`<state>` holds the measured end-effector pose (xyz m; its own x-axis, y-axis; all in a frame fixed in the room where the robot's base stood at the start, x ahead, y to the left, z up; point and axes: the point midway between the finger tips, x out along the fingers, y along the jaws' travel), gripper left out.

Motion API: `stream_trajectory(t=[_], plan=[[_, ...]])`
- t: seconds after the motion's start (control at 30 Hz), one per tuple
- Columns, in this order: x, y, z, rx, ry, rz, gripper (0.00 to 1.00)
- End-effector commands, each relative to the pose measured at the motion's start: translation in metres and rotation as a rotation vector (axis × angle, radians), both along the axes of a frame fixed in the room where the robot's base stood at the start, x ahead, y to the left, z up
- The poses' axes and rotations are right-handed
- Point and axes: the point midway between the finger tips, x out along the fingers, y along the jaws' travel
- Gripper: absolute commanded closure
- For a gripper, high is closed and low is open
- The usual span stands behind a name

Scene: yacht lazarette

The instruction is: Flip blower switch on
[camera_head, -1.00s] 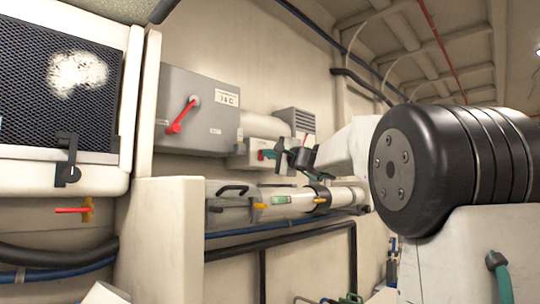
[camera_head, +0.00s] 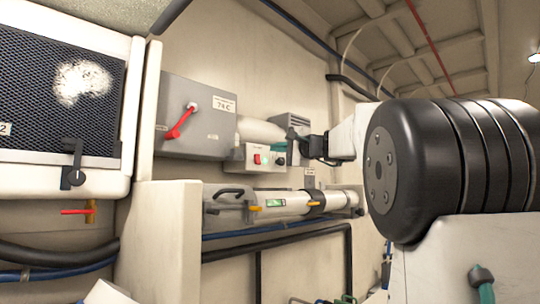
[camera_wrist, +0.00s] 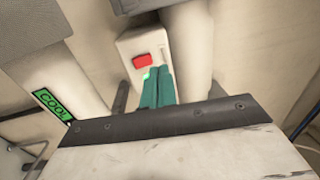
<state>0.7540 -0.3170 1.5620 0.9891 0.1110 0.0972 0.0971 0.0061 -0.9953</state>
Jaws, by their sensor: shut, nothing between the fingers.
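The blower switch appears to be the red rocker (camera_head: 257,159) on a small white box (camera_head: 237,164) on the wall. In the wrist view the red rocker (camera_wrist: 150,60) sits on the box face, with a bright green spot beside the fingers. My gripper (camera_head: 291,151) is at the right end of the box in the head view, clear of the rocker. In the wrist view my gripper's teal fingers (camera_wrist: 158,84) are together and empty, just below the rocker in the picture. They partly cover the box face; I cannot tell whether they touch it.
A grey box (camera_head: 207,117) with a red lever (camera_head: 181,122) is left of the switch box. A white cylinder (camera_head: 290,204) with a green label lies below. A grey vented unit (camera_head: 287,121) is behind my gripper. A dark mesh panel (camera_head: 50,100) stands far left.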

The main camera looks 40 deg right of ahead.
Motion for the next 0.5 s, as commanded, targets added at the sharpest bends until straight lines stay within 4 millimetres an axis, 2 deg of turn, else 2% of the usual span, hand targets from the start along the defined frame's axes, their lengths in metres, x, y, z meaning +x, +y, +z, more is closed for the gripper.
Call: stream_trajectory(t=[0.03,0.2,0.33,0.5], plan=[[-0.014,-0.006,0.003,-0.001,-0.001,-0.011,1.0],[-0.045,-0.013,0.008,-0.001,0.0,-0.014,1.0],[-0.057,-0.013,0.012,0.0,0.0,-0.012,1.0],[-0.061,-0.012,0.012,0.001,0.0,-0.01,1.0]])
